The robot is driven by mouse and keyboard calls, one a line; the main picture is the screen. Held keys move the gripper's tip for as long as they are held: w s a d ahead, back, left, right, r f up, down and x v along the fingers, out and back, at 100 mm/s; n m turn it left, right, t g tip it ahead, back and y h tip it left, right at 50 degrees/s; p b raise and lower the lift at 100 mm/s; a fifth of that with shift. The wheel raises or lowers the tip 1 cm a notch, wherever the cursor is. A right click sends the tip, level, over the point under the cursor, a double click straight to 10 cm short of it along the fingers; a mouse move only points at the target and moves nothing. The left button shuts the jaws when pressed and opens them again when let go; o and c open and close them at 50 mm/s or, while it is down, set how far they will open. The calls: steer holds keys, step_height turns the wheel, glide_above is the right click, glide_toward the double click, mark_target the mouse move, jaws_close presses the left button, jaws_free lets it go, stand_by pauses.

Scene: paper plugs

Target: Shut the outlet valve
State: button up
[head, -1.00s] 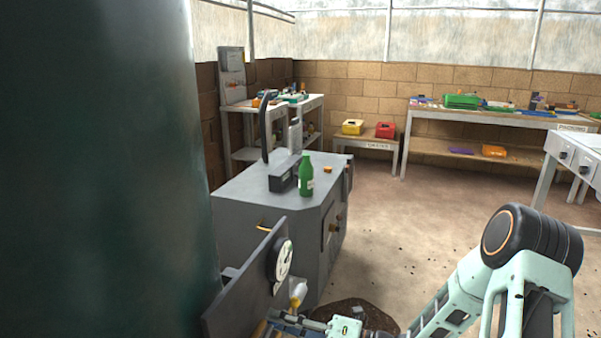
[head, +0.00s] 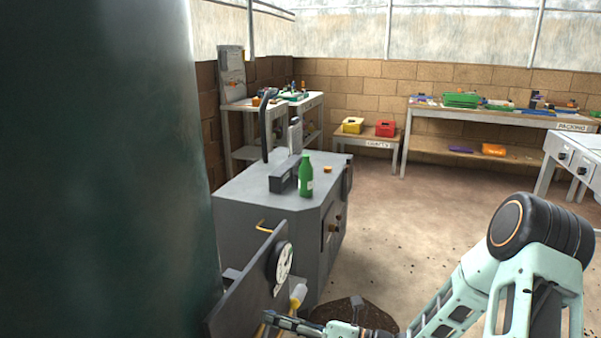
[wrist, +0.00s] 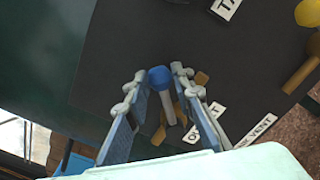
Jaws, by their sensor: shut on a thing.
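In the wrist view, a pale lever with a blue knob (wrist: 160,77) stands in front of a dark panel (wrist: 110,55). My gripper (wrist: 158,74) has its fingers on either side of this lever and is shut on it. A white label by the lever starts with O and is partly covered by a finger, so I cannot read it in full. Another label ends in VENT. In the head view, my gripper (head: 268,318) is at the lower edge of the grey panel (head: 245,290), and the lever is hidden there.
A round dial (head: 285,263) sits on the panel. A grey cabinet (head: 235,215) behind it carries a green bottle (head: 305,178). A big dark green tank (head: 100,170) fills the left. A yellow knob (wrist: 308,12) shows at the wrist view's upper right. Open floor lies to the right.

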steer(key=shift+s+a+r+n, duration=0.1)
steer(key=shift+s+r+n, duration=0.1)
steer(key=shift+n, duration=0.2)
steer(key=shift+s+a+r+n, duration=0.15)
steer(key=shift+s+r+n, duration=0.25)
steer(key=shift+n, duration=0.35)
steer(key=shift+s+a+r+n, duration=0.2)
steer(key=shift+s+n, duration=0.3)
steer(key=shift+n, duration=0.25)
steer(key=shift+s+a+r+n, duration=0.2)
steer(key=shift+s+n, duration=0.3)
steer(key=shift+n, duration=0.25)
steer(key=shift+s+a+r+n, duration=0.1)
steer(key=shift+s+r+n, duration=0.1)
steer(key=shift+s+n, duration=0.4)
steer(key=shift+w, duration=0.15)
steer(key=shift+n+b, duration=0.25)
steer(key=shift+b, duration=0.05)
